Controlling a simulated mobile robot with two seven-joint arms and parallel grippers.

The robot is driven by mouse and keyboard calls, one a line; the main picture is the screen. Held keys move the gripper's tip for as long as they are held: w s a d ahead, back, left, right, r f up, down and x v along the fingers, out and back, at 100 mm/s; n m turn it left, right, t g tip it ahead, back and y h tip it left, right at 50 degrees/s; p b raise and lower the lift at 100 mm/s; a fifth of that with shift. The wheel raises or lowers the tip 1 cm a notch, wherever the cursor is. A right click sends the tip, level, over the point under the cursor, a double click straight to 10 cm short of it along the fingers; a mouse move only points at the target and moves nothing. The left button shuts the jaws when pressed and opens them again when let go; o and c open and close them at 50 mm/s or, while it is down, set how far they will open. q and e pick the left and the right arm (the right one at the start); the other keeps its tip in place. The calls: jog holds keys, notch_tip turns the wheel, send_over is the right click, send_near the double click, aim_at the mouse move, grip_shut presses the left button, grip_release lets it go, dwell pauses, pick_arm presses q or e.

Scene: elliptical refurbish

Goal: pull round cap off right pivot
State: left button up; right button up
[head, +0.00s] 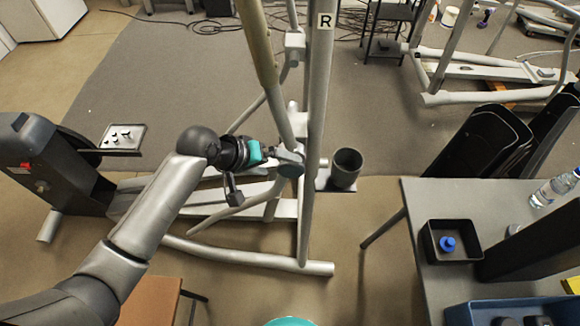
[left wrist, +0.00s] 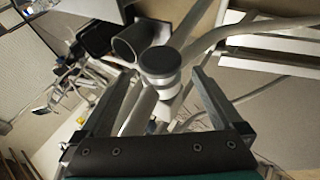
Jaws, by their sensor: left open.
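The right pivot of the elliptical shows below the post with the "R" label (head: 325,21). The dark round cap (left wrist: 162,60) sits on the end of the pale pivot, facing my left wrist camera. In the head view the pivot end (head: 291,170) is partly covered by my gripper. My left gripper (head: 282,158) is open, its teal part and fingers close to the pivot. In the left wrist view its two fingers stand either side of the cap, with a visible gap on each side. My right gripper is not in view.
A dark open cup (head: 346,167) is mounted just right of the pivot. Elliptical bars run around my gripper. A grey table (head: 430,205) at the right holds a black tray (head: 455,225) with a blue item (head: 448,243) inside. Dark chairs (head: 487,143) stand behind it.

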aim_at(291, 169)
pick_arm(q)
jog(key=b+x, duration=0.1)
jog(key=x, duration=0.6)
jog(key=shift+d+f, duration=0.1)
grip_shut()
dwell(1.2)
